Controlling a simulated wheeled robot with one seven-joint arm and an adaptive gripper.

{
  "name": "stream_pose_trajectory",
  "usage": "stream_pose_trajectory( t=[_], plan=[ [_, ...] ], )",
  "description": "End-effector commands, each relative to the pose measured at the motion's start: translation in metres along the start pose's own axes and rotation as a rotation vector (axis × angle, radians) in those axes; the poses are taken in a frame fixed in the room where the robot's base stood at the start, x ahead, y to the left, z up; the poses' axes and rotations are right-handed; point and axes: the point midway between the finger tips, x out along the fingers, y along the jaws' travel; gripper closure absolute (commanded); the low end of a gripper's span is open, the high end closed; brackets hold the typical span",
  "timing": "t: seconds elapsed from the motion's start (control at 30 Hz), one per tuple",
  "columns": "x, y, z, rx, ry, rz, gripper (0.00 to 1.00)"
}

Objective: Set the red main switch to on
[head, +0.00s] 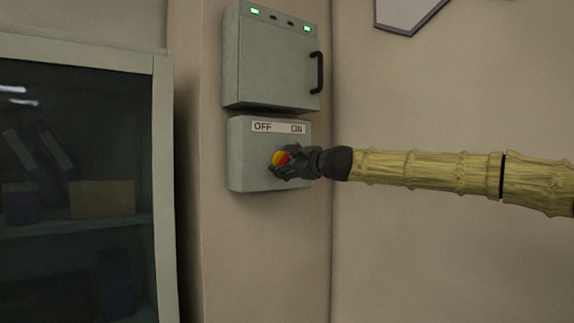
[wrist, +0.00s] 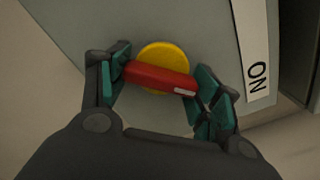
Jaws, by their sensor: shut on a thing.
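The red main switch handle (head: 284,159) sits on a yellow round base on the grey switch box (head: 240,170), under a white label with OFF at left and ON at right. In the wrist view the red handle (wrist: 155,76) lies across the yellow disc (wrist: 164,51). Its pale-marked end points right and slightly down, towards the ON end of the label (wrist: 254,60). My gripper (head: 288,163) is at the switch, its dark fingers closed on the two ends of the handle. In the head view the fingers hide part of the handle.
A grey cabinet (head: 270,62) with a black handle and two green lights hangs just above the switch box. A glass-fronted cupboard (head: 162,190) stands at the left. The wall to the right is mostly bare, with a grey-edged panel (head: 405,12) at the top.

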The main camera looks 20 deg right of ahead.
Motion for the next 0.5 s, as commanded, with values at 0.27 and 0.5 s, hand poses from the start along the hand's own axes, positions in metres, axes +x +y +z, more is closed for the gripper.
stream_pose_trajectory(
  t=[0.27,0.5],
  plan=[
    [0.0000,-0.0003,-0.0009,0.033,0.001,-0.001,0.60],
    [-0.0001,-0.0005,-0.0006,0.034,0.001,-0.001,0.60]
  ],
)
